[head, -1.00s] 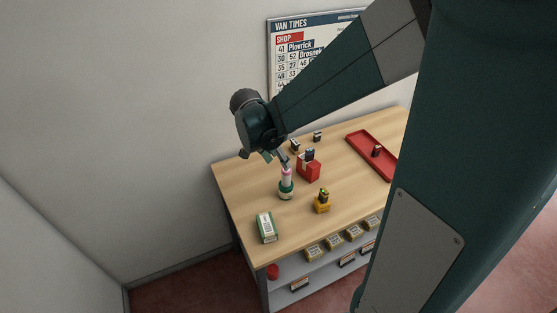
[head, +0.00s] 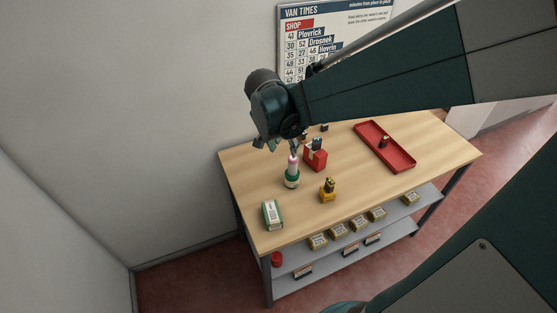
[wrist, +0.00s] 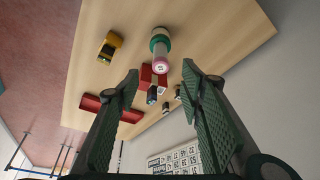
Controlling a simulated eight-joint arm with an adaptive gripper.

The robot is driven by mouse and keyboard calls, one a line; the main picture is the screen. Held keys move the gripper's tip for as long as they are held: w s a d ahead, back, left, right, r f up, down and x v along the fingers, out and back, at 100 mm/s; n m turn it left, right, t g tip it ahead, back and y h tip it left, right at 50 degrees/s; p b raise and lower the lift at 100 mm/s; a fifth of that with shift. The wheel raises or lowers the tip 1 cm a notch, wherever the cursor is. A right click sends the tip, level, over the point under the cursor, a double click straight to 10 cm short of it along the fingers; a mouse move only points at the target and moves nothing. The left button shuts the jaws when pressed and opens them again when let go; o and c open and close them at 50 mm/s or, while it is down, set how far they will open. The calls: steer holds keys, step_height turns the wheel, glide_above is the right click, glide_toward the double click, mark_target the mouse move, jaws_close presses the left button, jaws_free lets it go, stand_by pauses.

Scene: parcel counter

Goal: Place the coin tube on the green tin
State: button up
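The coin tube (head: 293,164), pale with a pink end, stands upright on the round green tin (head: 291,181), near the middle left of the counter. In the wrist view, the tube (wrist: 161,64) points its pink end toward me, with the green tin (wrist: 158,35) behind it. My gripper (head: 287,149) is just above the tube's top. In the wrist view its two fingers (wrist: 161,73) are spread wide with nothing held between them, and the tube's end lies beyond the fingertips. The exact contact between tube and tin is too small to judge.
A red holder (head: 316,159) with a dark item stands close right of the tin. A yellow holder (head: 328,195) stands in front, and a green-and-white box (head: 272,215) lies front left. A red tray (head: 398,158) lies at right. Bare counter (head: 370,185) shows between.

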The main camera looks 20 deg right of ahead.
steer(key=s+a+r+n+t+y, duration=0.1)
steer(key=s+a+r+n, duration=0.3)
steer(key=s, duration=0.4)
steer(key=s+a+r+n+t+y, duration=0.2)
steer(key=s+a+r+n+t, duration=0.1)
steer(key=s+n, duration=0.4)
steer(key=shift+s+a+r+t, duration=0.4)
steer(key=shift+s+a+r, duration=0.15)
steer(key=shift+r, duration=0.7)
